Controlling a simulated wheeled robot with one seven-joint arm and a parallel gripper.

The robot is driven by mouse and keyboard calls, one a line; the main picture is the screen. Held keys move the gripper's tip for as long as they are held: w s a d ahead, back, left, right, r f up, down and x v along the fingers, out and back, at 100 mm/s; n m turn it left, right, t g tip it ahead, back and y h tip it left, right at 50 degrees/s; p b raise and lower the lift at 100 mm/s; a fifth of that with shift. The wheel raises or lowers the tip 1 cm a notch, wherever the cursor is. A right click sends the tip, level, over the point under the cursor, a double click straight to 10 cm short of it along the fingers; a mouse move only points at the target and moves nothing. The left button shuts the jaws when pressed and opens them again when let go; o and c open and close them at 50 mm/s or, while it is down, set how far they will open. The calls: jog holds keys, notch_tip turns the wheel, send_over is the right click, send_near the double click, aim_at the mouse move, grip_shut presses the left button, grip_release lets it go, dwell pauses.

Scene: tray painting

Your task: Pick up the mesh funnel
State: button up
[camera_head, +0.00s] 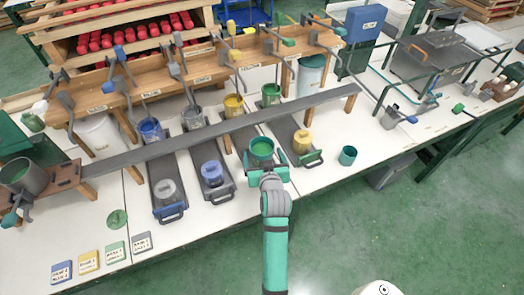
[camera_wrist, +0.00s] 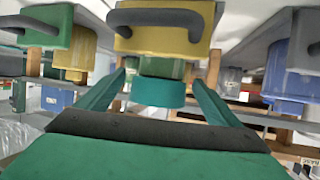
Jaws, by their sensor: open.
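A teal round collar with a dark green inside, which looks like the mesh funnel (camera_head: 261,147), sits on top of a green pot on a dark sliding tray. I cannot make out its mesh. My gripper (camera_head: 265,172) is at its near side with its jaws open. In the upside-down wrist view, the teal collar (camera_wrist: 160,92) lies between my two spread fingers (camera_wrist: 158,98), with gaps on both sides. The green pot (camera_wrist: 160,69) and the yellow tray end (camera_wrist: 160,38) with a dark handle show above it.
Neighbouring trays hold a yellow pot (camera_head: 302,142) at right and a blue pot (camera_head: 211,172) at left. A teal cup (camera_head: 347,156) stands on the bench to the right. A grey rail (camera_head: 215,130) runs behind. A flat green round piece (camera_head: 117,218) and several labelled cards lie front left.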

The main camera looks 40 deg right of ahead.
aim_at(262, 151)
jog(key=shift+x, duration=1.35)
jog(key=shift+c, duration=0.6)
jog(key=c, duration=1.1)
jog(key=shift+r, duration=0.15)
